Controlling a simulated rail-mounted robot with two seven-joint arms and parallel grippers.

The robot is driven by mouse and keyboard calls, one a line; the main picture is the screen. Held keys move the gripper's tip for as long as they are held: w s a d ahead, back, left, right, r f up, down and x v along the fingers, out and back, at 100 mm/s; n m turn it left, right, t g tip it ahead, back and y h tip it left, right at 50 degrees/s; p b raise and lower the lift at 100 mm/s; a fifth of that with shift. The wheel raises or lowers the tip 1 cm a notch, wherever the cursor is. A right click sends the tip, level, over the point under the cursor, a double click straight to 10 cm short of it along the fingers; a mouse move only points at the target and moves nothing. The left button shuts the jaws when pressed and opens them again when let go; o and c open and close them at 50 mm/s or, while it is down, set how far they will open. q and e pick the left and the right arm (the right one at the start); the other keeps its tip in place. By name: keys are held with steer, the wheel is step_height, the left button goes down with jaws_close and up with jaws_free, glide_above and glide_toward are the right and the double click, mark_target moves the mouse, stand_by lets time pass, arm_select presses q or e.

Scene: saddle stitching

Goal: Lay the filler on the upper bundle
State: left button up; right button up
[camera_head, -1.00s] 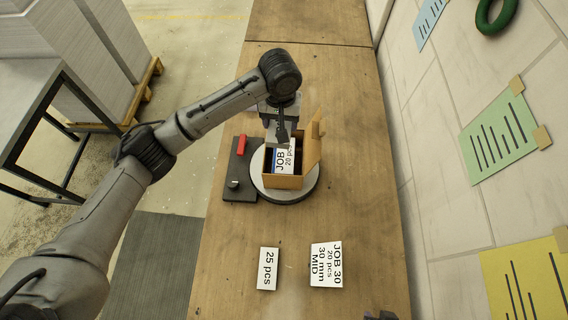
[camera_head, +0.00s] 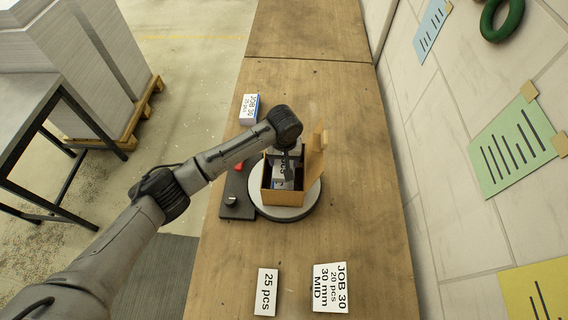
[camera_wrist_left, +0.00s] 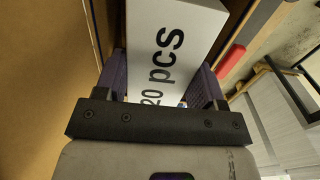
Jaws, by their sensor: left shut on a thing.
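My left gripper (camera_head: 284,160) points down into the open cardboard box (camera_head: 291,197) on the round turntable (camera_head: 314,199). In the left wrist view the gripper (camera_wrist_left: 161,84) is shut on a white block (camera_wrist_left: 166,42) lettered "20 pcs", between its purple fingers. A pale piece with a bit of blue (camera_head: 282,184) shows low in the box under the gripper. I cannot tell whether it is the held block or another bundle. No separate filler can be made out. My right gripper is not in view.
A bundle marked "JOB 30" (camera_head: 249,109) stands behind the box at the left table edge. A dark plate (camera_head: 236,200) with a knob lies left of the turntable. Two white cards, "25 pcs" (camera_head: 265,292) and "JOB 30" (camera_head: 330,288), lie in front. The wooden table between is clear.

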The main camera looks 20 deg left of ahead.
mark_target(284, 165)
arm_select(q)
steer(key=shift+f, duration=1.55)
steer(key=o, duration=0.9)
steer(key=shift+f, duration=0.1)
step_height(284, 165, up, 12)
steer(key=shift+r, duration=0.15)
